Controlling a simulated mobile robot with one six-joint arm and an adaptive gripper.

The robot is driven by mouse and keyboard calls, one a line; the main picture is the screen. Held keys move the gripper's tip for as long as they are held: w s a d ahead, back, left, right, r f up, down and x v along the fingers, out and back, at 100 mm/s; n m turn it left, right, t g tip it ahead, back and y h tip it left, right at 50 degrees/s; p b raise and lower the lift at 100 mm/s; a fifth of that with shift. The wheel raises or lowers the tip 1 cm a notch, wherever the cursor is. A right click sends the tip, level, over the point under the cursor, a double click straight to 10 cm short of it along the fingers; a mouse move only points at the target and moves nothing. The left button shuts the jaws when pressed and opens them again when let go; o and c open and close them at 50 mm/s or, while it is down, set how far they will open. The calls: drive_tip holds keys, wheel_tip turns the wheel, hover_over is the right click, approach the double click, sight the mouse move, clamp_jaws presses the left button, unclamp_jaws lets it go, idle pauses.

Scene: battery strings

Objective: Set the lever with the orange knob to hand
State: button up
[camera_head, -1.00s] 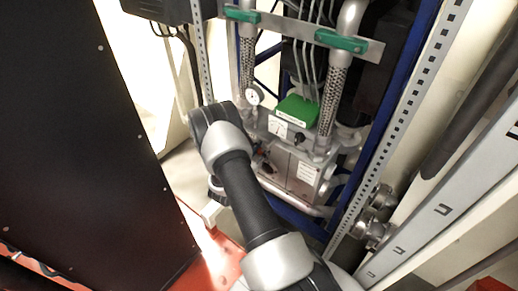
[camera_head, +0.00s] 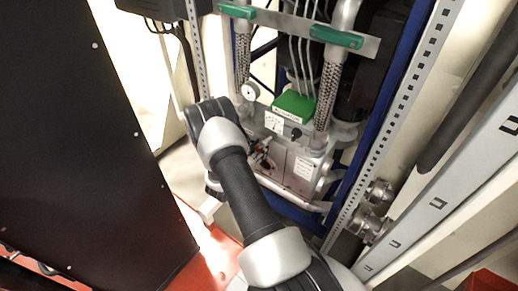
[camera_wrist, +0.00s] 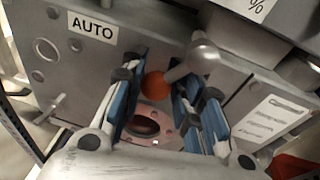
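The orange knob (camera_wrist: 155,85) sits at the end of a short grey lever (camera_wrist: 186,66), which runs from upper right down to the left in the wrist view. The lever is on the front of a grey metal box (camera_wrist: 55,75), which carries an AUTO label (camera_wrist: 92,27) to the upper left of the knob. My gripper (camera_wrist: 163,100) is open, with its blue-padded fingers on either side of the knob and a gap visible at each side. In the head view, my arm hides most of the gripper and the lever.
A green block (camera_head: 294,106) and a dial meter (camera_head: 274,123) are on the unit. A round gauge (camera_head: 250,91) is at left. Braided hoses (camera_head: 326,103) rise above. A perforated rail (camera_head: 385,120) stands right, a dark panel (camera_head: 80,150) left.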

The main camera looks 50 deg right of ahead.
drive_tip(key=o, duration=0.5)
drive_tip(key=shift+s, duration=0.1)
drive_tip(key=shift+a, duration=0.15)
drive_tip(key=v, duration=1.1)
drive_tip(key=shift+s+a, duration=0.15)
drive_tip(key=shift+a, duration=0.2)
drive_tip(key=shift+r, duration=0.1)
